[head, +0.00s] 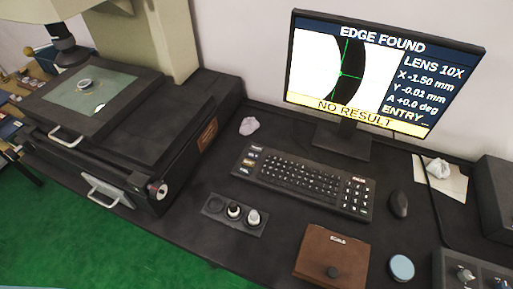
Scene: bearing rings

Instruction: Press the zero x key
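The black keyboard (300,183) lies on the dark bench below the monitor. A small group of labelled keys (249,160) sits at its left end, and a number block (356,192) with an orange-marked top row sits at its right end. The labels are too small to read, so I cannot tell which is the zero x key. The monitor (376,75) reads "EDGE FOUND", X -1.50 mm, Y -0.01 mm, A +0.0 deg, "NO RESULT" and "ENTRY". Neither of my grippers shows in the head view.
The measuring machine's stage (60,103) at left carries a ring (84,86). A holder (213,206) with dark and light knobs, a brown box (318,270), a blue-topped round piece (401,267) and a mouse (398,204) surround the keyboard.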

